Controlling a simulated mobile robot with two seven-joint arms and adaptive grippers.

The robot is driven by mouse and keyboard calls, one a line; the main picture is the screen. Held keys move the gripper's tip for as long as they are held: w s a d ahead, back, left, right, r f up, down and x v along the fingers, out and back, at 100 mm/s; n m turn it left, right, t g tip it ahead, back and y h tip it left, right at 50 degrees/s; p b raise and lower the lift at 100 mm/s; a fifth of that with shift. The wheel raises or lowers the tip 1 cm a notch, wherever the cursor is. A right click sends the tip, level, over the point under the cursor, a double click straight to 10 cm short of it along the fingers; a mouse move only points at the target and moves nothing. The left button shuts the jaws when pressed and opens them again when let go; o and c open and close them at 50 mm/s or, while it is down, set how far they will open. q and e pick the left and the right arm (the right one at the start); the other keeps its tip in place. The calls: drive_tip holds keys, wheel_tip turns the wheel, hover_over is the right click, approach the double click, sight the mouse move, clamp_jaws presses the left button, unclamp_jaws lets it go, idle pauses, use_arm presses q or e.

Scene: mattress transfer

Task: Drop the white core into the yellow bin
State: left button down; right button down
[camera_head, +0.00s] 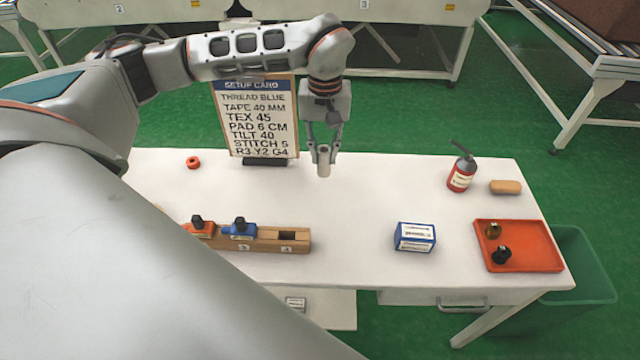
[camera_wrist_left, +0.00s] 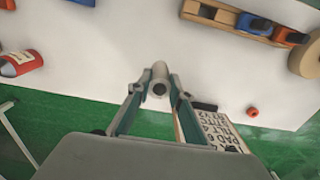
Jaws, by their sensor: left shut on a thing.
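My left gripper (camera_head: 323,148) is shut on the white core (camera_head: 324,164), a small pale cylinder with a dark hole in its end. It holds the core above the far part of the white table, just right of the setup card. The left wrist view also shows the core (camera_wrist_left: 159,80) between the two fingertips (camera_wrist_left: 158,90). No yellow bin shows in either view. A green bin (camera_head: 580,262) stands at the right end of the table. My right gripper is not in view.
On the white table (camera_head: 360,190) are the setup card (camera_head: 256,115), a wooden block holder (camera_head: 282,246), a blue-white box (camera_head: 415,237), an orange tray (camera_head: 545,258), a fire extinguisher (camera_head: 461,172) and a red ring (camera_head: 193,162). The table's middle is clear.

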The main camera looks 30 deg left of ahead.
use_arm(q)
wheel_tip(320, 180, down, 14)
drive_tip(key=shift+r+p, duration=0.25)
drive_tip(key=shift+p, duration=0.15)
drive_tip(key=shift+f, duration=0.15)
drive_tip(key=c, duration=1.8)
unclamp_jaws()
